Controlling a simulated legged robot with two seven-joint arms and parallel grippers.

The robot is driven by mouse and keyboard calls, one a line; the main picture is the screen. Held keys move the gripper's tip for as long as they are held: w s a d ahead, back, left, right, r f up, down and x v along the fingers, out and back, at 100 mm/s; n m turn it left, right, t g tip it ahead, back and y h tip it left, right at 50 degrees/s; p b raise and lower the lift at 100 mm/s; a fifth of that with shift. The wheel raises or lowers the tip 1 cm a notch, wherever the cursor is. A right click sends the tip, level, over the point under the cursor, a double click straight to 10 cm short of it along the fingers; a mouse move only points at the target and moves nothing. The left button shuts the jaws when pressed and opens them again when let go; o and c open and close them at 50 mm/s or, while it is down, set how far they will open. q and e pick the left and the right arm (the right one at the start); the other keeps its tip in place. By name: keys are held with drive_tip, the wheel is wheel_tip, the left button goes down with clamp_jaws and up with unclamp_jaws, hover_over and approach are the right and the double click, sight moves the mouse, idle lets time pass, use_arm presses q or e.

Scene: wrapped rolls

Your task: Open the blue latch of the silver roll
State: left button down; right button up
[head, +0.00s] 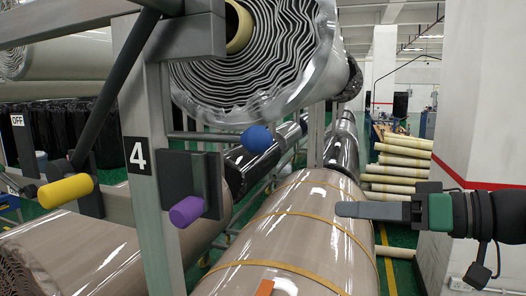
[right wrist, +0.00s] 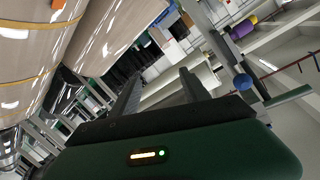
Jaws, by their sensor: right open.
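The silver roll (head: 262,58) lies high on the rack in the head view, its layered end facing me. The blue latch shows as a round blue knob (head: 256,139) just below the roll, right of the post marked 4. The blue knob also shows in the right wrist view (right wrist: 243,82), to the right of my fingers. My right gripper (head: 345,209) reaches in from the right, lower than the knob and apart from it. Its two fingers are spread and empty in the right wrist view (right wrist: 158,88). My left gripper is not in view.
A purple handle (head: 187,211) and a yellow handle (head: 66,190) stick out from the rack. A large beige roll (head: 290,235) with orange straps lies below my right gripper. A white pillar (head: 485,100) stands at right. Several pale rolls (head: 400,165) lie behind.

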drive_tip(key=s+a+r+n+g+y, duration=0.15)
drive_tip(key=s+r+n, duration=0.25)
drive_tip(key=r, duration=0.5)
drive_tip(key=n+g+y, duration=0.1)
drive_tip(key=n+y, duration=0.1)
drive_tip(key=n, duration=0.2)
approach(238, 135)
drive_tip(key=p+x, duration=0.6)
drive_tip(key=x, duration=0.4)
drive_tip(key=shift+w+a, duration=0.2)
drive_tip(key=shift+a, duration=0.15)
drive_tip(key=shift+w+a+f, duration=0.2)
drive_tip(key=shift+a, duration=0.2)
drive_tip(key=shift+d, duration=0.45)
drive_tip(key=shift+c, duration=0.6)
drive_tip(key=shift+d, duration=0.25)
drive_tip(key=shift+c, duration=1.3)
drive_tip(key=shift+s+d, duration=0.1)
drive_tip(key=shift+c, duration=1.2)
drive_tip(key=shift+s+r, duration=0.1)
clamp_jaws()
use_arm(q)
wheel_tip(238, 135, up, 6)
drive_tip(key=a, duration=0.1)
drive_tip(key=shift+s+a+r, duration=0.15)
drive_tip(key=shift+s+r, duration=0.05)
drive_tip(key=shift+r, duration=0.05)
